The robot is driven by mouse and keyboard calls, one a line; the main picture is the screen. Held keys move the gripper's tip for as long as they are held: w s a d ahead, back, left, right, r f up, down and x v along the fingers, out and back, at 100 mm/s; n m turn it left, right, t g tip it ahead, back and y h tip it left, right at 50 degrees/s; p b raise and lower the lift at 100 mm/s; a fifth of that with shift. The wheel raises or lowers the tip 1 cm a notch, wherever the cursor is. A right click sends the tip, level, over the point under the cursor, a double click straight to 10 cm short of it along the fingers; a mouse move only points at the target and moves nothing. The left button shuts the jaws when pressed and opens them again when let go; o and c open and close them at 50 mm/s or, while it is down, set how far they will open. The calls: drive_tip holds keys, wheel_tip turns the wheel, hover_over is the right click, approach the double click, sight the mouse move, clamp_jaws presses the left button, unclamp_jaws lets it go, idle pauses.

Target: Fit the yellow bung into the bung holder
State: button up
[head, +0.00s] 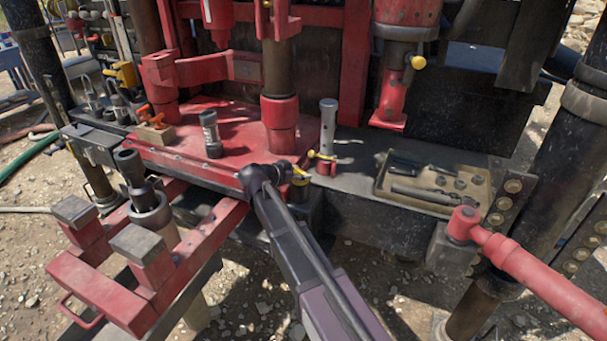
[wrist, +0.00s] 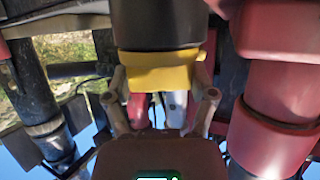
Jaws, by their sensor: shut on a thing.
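The yellow bung (wrist: 160,72) is between the two fingers of my gripper (wrist: 160,86) in the wrist view, and the fingers are shut on it. A wide black cylinder (wrist: 156,24) adjoins the bung at the top of that view. I cannot tell if this cylinder is the bung holder or part of the bung. In the head view my gripper (head: 303,168) is at the front edge of the red deck, just left of an upright grey cylinder (head: 328,128). Only a little yellow shows there, and my arm partly hides it.
A tan tray (head: 455,203) with dark tools lies on the ledge at right. A small dark-and-clear cylinder (head: 211,133) stands on the red deck (head: 185,150). Red posts (head: 279,110) rise behind my gripper. A red bar (head: 540,283) juts out at lower right.

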idle(0.3)
drive_tip(key=o, duration=1)
drive_tip(key=shift+c, duration=0.2)
drive_tip(key=shift+w, duration=0.1)
drive_tip(key=shift+r, duration=0.15)
